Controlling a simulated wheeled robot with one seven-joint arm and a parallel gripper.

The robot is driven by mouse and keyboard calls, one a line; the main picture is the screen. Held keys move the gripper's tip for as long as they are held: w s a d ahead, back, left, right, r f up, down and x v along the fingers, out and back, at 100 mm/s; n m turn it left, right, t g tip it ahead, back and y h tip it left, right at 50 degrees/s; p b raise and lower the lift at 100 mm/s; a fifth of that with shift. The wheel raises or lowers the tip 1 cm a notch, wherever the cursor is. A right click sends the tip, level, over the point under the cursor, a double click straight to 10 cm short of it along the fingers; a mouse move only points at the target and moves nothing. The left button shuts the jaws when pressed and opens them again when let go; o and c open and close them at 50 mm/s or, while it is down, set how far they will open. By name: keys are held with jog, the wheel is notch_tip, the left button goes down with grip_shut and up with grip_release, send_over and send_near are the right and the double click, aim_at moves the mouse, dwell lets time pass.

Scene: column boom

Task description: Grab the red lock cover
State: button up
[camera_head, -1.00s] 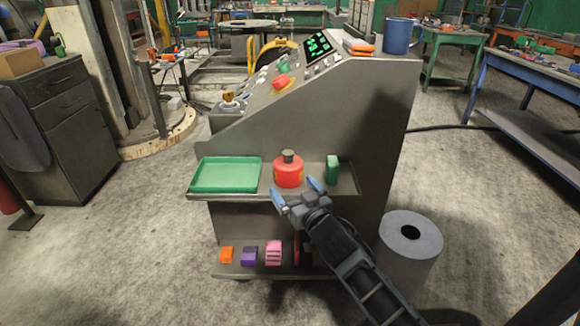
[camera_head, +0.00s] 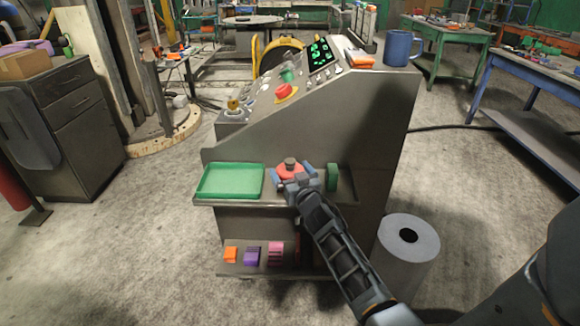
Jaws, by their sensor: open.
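The red lock cover (camera_head: 289,169), round with a dark knob on top, stands on the side shelf (camera_head: 230,203) of the grey console. My gripper (camera_head: 292,174) is open, with its blue fingertips at the left and right of the cover. The gripper body hides the cover's lower front, so I cannot tell whether the fingers touch it.
A green tray (camera_head: 230,181) lies left of the cover, and a green block (camera_head: 332,177) stands close on the right. Orange, purple (camera_head: 252,256) and pink blocks sit on the lower shelf. A grey cylinder (camera_head: 408,262) stands on the floor to the right.

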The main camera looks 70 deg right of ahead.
jog(key=shift+w+d, duration=0.3)
jog(key=shift+c, duration=0.5)
jog(key=c, duration=0.7)
jog(key=shift+c, duration=0.2)
